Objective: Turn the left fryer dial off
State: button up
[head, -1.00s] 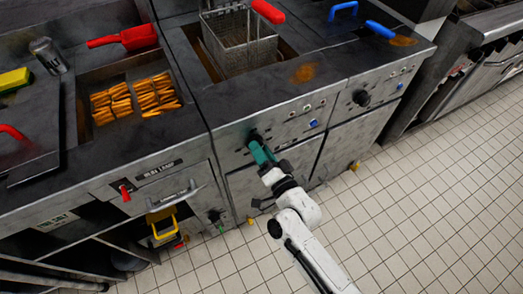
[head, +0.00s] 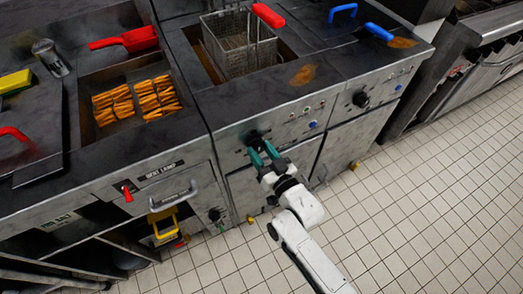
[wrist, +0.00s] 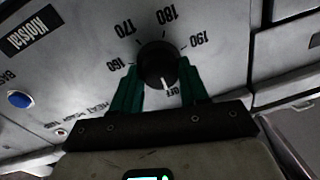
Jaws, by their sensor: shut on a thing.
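The left fryer dial (head: 254,138) is a round black knob on the grey front panel below the fry basket. In the wrist view the dial (wrist: 157,64) sits between the two green fingers of my gripper (wrist: 158,84). The fingers are shut on its sides. Its white pointer mark faces the OFF label (wrist: 169,92), at the bottom of the scale in this upside-down view. Numbers from 160 to 190 ring the dial. In the head view my gripper (head: 263,152) reaches up to the dial from the lower right and partly hides it.
A second black dial (head: 361,98) is on the panel to the right. A blue button (head: 313,124) lies between them. A fry basket (head: 238,44) with a red handle hangs in the fryer above. Fries (head: 137,100) lie in a bin at left. The tiled floor (head: 430,200) is clear.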

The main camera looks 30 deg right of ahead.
jog(key=shift+f, duration=0.1)
dwell(0.3)
jog(key=o, duration=1.1)
jog(key=shift+c, duration=0.2)
jog(key=shift+s, duration=0.1)
jog(key=s, duration=1)
jog(key=shift+s+d+b, duration=0.3)
jog(key=shift+d+b, duration=0.05)
jog(key=shift+b, duration=0.05)
jog(key=shift+f, duration=0.1)
